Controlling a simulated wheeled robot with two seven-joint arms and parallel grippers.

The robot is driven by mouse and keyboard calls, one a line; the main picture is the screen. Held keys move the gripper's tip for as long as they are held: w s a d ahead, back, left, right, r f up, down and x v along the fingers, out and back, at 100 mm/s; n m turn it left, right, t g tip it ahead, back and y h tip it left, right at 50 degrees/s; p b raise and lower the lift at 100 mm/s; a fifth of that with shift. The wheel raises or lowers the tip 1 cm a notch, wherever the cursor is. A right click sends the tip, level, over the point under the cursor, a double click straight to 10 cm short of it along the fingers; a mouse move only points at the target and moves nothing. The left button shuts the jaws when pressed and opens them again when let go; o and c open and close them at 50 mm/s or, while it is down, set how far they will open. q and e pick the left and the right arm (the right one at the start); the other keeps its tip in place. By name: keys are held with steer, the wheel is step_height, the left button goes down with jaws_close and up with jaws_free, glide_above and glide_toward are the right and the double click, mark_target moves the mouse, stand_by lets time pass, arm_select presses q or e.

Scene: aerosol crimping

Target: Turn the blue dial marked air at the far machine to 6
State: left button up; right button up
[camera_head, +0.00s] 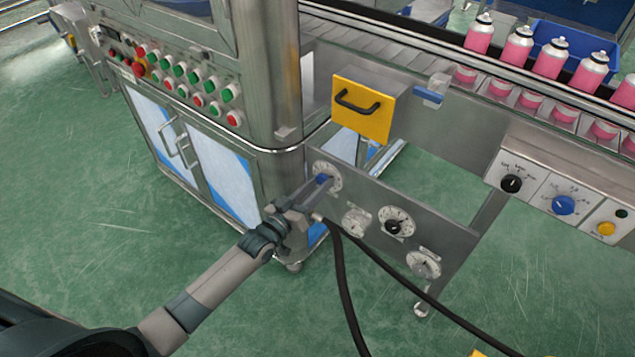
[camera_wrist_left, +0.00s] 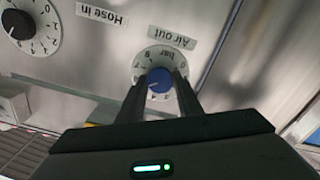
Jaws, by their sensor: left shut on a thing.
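The blue dial (camera_head: 322,179) sits on a round white scale at the upper left end of the slanted grey panel (camera_head: 378,184). In the left wrist view the same blue dial (camera_wrist_left: 158,77) shows upside down, below a label reading "Air out" and the word "bar" on its scale. My left gripper (camera_head: 317,185) is at this dial; in the left wrist view its two dark fingers (camera_wrist_left: 159,86) stand on either side of the knob, shut on it. A small pale mark shows on the knob, but the value it points to cannot be read surely. My right gripper is out of view.
The panel also carries a black dial (camera_head: 394,226) and white gauges (camera_head: 424,264). Black hoses (camera_head: 346,290) hang below. A second blue knob (camera_head: 563,205) is on a control box at right.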

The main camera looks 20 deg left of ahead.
arm_select(q)
steer(key=shift+s+f+m+p, duration=0.15)
steer(key=shift+m+p, duration=0.3)
steer(key=shift+m, duration=1.05)
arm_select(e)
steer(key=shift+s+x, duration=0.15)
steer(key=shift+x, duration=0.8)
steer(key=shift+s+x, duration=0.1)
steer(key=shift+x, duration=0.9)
arm_select(q)
steer(key=o, duration=1)
steer(key=shift+o, duration=0.2)
steer(key=v, duration=1.7)
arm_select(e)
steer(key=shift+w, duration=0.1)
